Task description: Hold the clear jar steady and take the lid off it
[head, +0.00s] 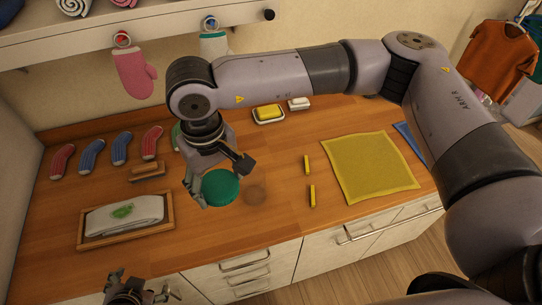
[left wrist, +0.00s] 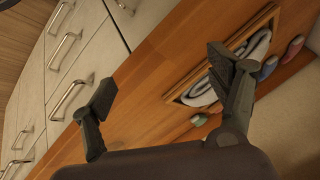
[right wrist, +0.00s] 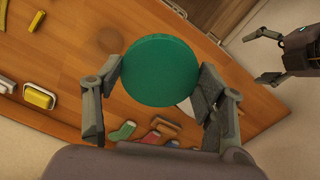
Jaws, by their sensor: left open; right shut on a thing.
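A round green lid (head: 220,187) shows at the middle of the counter, seen from above. My right gripper (head: 219,179) is shut on it, with one finger on each side, as the right wrist view also shows for the lid (right wrist: 160,70). The clear jar is not plain in any view; a faint dark round patch (head: 255,195) lies on the counter just right of the lid, and I cannot tell if it is a shadow. My left gripper (head: 138,287) is open and empty in front of the counter, apart from the lid; its fingers spread wide in the left wrist view (left wrist: 162,78).
A wooden tray (head: 80,236) with a folded white cloth stands left of the lid. Several socks (head: 90,150) and a brush (head: 147,171) lie behind. Yellow sticks (head: 312,195) and a yellow cloth (head: 370,167) lie right. A soap dish (head: 268,120) is at the back.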

